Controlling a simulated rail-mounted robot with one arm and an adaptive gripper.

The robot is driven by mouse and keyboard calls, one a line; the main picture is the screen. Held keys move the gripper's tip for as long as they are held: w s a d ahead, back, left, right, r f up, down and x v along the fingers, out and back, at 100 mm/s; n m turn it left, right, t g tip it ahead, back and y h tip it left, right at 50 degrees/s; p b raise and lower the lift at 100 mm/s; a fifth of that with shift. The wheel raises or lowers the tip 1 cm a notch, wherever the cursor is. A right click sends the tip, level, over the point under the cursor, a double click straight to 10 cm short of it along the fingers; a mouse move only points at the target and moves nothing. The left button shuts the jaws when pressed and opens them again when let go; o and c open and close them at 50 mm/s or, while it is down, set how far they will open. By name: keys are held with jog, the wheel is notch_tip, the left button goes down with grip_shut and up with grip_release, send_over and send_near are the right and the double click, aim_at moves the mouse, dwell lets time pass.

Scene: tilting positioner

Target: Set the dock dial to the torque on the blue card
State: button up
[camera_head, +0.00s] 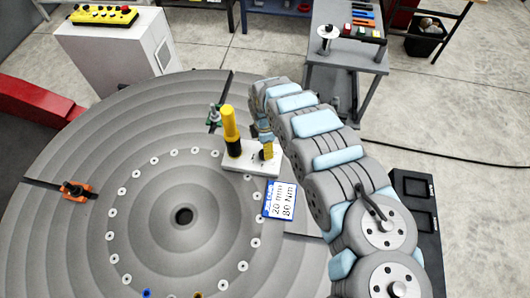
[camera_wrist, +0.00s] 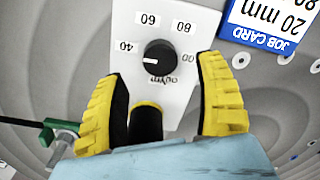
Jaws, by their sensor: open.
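The white dock (camera_head: 250,162) sits on the round grey table. In the wrist view its black dial (camera_wrist: 163,55) has a white pointer facing left, close to the 40 mark and slightly below it. Marks 60 and 80 follow around the dial, upside down; a mark at lower right is partly hidden. The blue-edged job card (camera_head: 280,201) reads 20 mm, 80 Nm; it also shows in the wrist view (camera_wrist: 268,22). A yellow and black tool (camera_head: 230,125) stands on the dock. My gripper (camera_wrist: 158,72) is open, its yellow fingers either side of the dial in view; contact is unclear.
A green clamp (camera_head: 214,114) stands near the tool, and an orange clamp (camera_head: 76,190) is at the table's left. A grey cart (camera_head: 345,55) stands behind. A black cylinder with a yellow ring (camera_wrist: 147,122) shows between my fingers. The table's middle is clear.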

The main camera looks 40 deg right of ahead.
jog(key=shift+f, duration=2.55)
jog(key=c, duration=1.2)
